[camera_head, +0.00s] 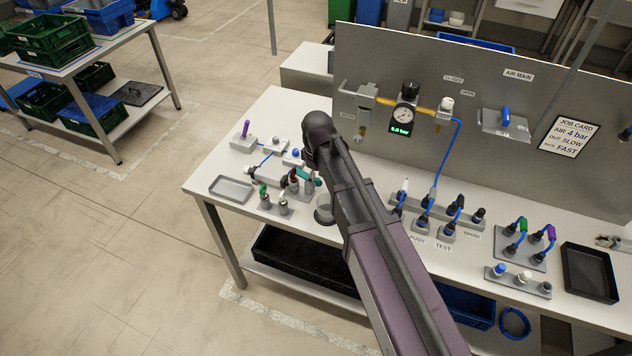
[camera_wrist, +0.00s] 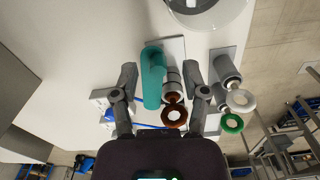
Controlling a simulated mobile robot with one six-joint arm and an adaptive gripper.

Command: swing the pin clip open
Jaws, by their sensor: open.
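My gripper (camera_wrist: 160,78) is open in the wrist view, with one finger on each side of a teal curved piece (camera_wrist: 153,77). The teal piece lies close to the left finger, beside a grey stepped fitting with a brown ring (camera_wrist: 174,115). I cannot tell whether a finger touches it. In the head view the teal piece (camera_head: 303,173) stands on the bench left of my arm, and my fingers cannot be made out there. No part can be told for certain as the pin clip; a small pale fixture (camera_head: 266,174) stands nearby.
Two fittings with a white ring (camera_wrist: 240,100) and a green ring (camera_wrist: 232,123) stand close to the right finger. A grey tray (camera_head: 232,189) lies left. The upright panel (camera_head: 385,80) with its gauge (camera_head: 405,117) stands behind.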

